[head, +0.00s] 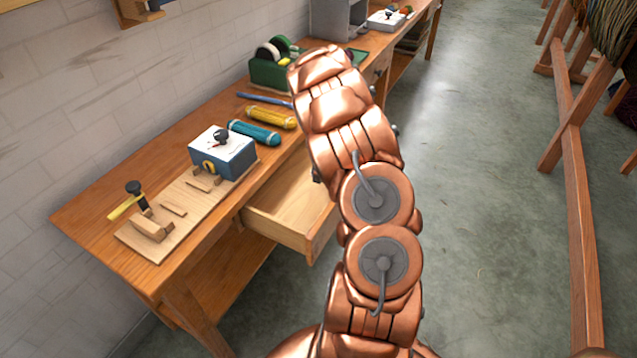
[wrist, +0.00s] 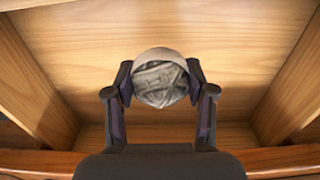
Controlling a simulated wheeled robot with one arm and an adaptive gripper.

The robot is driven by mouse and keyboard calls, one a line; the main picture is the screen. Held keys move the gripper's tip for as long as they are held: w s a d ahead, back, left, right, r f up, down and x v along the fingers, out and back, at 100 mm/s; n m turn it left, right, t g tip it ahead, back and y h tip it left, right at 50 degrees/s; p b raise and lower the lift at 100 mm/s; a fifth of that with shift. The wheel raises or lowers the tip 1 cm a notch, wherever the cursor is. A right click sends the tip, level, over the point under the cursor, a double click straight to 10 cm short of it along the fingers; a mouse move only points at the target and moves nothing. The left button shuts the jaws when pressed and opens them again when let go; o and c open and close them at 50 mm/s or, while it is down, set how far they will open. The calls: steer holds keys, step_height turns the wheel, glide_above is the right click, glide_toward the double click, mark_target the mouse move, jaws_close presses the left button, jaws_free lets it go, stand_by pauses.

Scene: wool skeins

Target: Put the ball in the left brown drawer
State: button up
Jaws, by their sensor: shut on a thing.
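The ball (wrist: 160,80) is grey and looks wound or wrapped, with a smooth pale band over its top. In the wrist view my gripper (wrist: 160,85) is shut on it, one finger on each side. Behind the ball shows the bare wooden inside of the open drawer (wrist: 235,45). In the head view the drawer (head: 290,205) is pulled out from under the workbench, light brown, and the part I see is empty. My copper arm hides the ball, the gripper and the drawer's right part there. I cannot tell whether the ball touches the drawer floor.
The workbench (head: 100,215) runs along the wall. On it are a blue and white box (head: 223,155), a wooden jig board (head: 190,200), teal (head: 255,133) and yellow (head: 270,117) rolls and a green tape holder (head: 270,70). A wooden frame (head: 578,200) stands right; the floor between is clear.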

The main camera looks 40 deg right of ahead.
mark_target(322, 192)
steer(key=shift+a+f+p, duration=0.1)
steer(key=shift+f+p, duration=0.35)
steer(key=shift+f, duration=2.35)
steer(key=shift+f, duration=0.2)
steer(key=o, duration=1.2)
steer(key=shift+o, duration=0.2)
